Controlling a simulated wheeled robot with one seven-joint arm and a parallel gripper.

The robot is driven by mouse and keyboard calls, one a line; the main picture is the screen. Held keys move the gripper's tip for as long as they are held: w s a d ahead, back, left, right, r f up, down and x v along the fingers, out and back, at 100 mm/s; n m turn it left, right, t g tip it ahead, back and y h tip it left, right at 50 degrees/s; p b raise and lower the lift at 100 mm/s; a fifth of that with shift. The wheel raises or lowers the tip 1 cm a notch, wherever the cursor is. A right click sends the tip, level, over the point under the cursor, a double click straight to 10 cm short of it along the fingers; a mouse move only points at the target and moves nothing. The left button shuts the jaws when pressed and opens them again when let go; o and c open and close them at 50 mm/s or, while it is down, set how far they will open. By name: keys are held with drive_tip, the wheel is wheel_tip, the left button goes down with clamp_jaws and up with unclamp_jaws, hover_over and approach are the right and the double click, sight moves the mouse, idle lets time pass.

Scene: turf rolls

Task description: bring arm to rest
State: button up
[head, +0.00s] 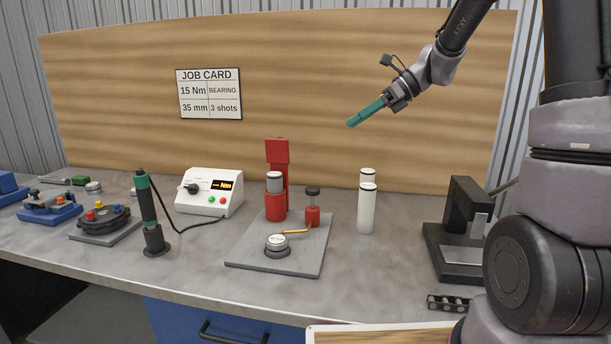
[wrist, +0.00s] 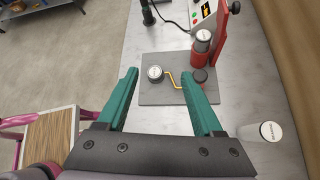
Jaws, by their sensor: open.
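My gripper (head: 367,113) is raised in the air above the bench, in front of the wooden back panel. Its teal fingers also show in the wrist view (wrist: 160,84), spread apart with nothing between them. My arm comes in from the upper right of the head view. Below the gripper is a grey plate (head: 252,254) carrying a red press (head: 277,165), a small red pot with a dark cap (head: 312,209), a yellow tube and a round silver-topped part (head: 276,243). The gripper touches none of these.
Two white bottles (head: 366,210) stand right of the plate. A white controller (head: 209,191), a teal-topped driver (head: 148,210) and a round fixture (head: 100,215) are left. A black press (head: 462,225) stands right. A wooden-topped cart (wrist: 50,140) shows in the wrist view.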

drive_tip(key=s+d+r+n+t+h, duration=0.2)
drive_tip(key=s+d+n, duration=0.4)
drive_tip(key=s+n, duration=0.3)
drive_tip(key=s+d+r+n+t+h, duration=0.2)
drive_tip(key=s+d+n+t+h, duration=0.2)
drive_tip(key=s+n, duration=0.5)
drive_tip(key=s+d+h, duration=0.1)
drive_tip(key=s+h, duration=0.1)
drive_tip(key=s, duration=0.2)
drive_tip(key=shift+d+r+t+h, duration=0.3)
drive_tip(key=shift+d+r+h, duration=0.05)
drive_tip(key=shift+r+h, duration=0.05)
